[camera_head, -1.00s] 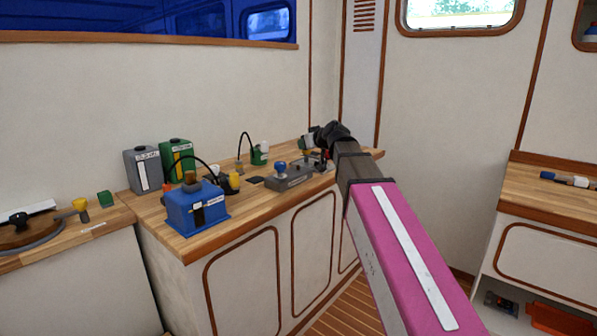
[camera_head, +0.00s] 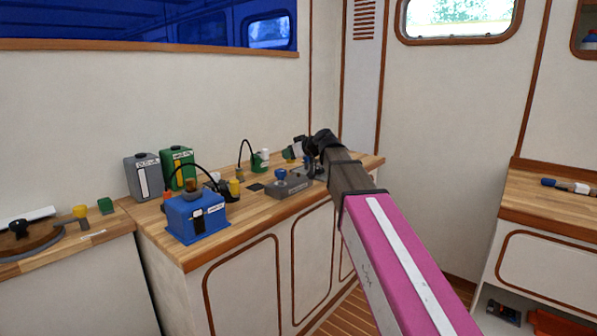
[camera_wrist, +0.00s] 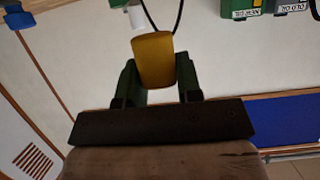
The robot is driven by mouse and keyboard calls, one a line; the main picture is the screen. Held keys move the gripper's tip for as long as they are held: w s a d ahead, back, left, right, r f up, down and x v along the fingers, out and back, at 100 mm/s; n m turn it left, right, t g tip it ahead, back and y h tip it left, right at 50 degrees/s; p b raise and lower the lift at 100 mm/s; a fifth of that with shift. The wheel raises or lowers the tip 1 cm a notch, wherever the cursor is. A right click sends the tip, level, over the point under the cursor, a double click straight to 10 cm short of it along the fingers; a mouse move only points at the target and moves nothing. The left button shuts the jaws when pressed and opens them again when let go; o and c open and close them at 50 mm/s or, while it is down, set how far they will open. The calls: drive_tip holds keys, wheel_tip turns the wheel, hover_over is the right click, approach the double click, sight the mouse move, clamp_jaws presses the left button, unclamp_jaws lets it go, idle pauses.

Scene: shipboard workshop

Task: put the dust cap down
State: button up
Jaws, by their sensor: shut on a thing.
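An amber-yellow cap (camera_wrist: 154,62), which looks like the dust cap, sits between the two dark green fingers of my gripper (camera_wrist: 155,85) in the wrist view. My gripper is shut on it. In the head view my gripper (camera_head: 310,165) is over the far right part of the wooden bench (camera_head: 225,225), beside the grey block with a blue knob (camera_head: 290,183). The cap cannot be clearly made out there, and I cannot tell how high it is above the bench top.
A blue box (camera_head: 197,217), a green can (camera_head: 178,168) and a grey can (camera_head: 142,177) stand on the left part of the bench. A green fitting with a white top (camera_head: 260,160) and a black hose stands at the back. A dark flat pad (camera_head: 255,187) lies near the grey block.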

drive_tip(key=w+d+f, duration=0.1)
drive_tip(key=w, duration=0.1)
drive_tip(key=w+f, duration=0.2)
drive_tip(key=w+d+f, duration=0.1)
drive_tip(key=w, duration=0.2)
drive_tip(key=shift+w+d+f, duration=0.1)
drive_tip(key=shift+d+f, duration=0.2)
drive_tip(key=shift+f, duration=1.8)
drive_tip(key=shift+f, duration=0.15)
drive_tip(key=o, duration=0.9)
